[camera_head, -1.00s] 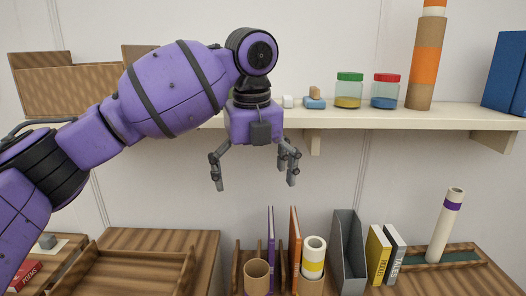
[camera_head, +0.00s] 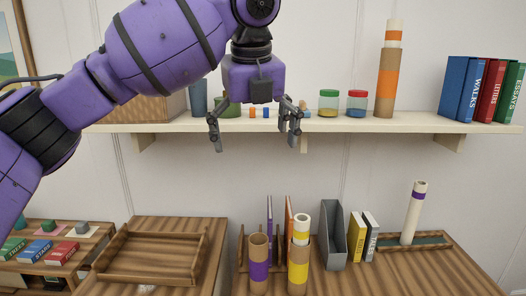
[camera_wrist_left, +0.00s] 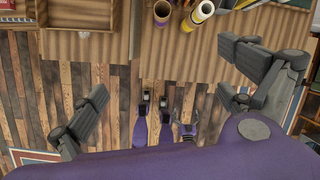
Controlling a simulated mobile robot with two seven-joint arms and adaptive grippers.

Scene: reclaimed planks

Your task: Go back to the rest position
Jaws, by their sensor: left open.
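My right gripper is not in the head view. Dark and purple parts at the lower middle of the left wrist view look like my own body.
The wall shelf (camera_head: 345,126) holds two jars, a tall striped tube (camera_head: 388,75) and several books (camera_head: 485,88). On the desk stand a purple-banded tube (camera_head: 259,271), a yellow-banded tube (camera_head: 299,265), a grey file holder (camera_head: 334,235) and a wooden tray (camera_head: 150,257). A low shelf with books is at left.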

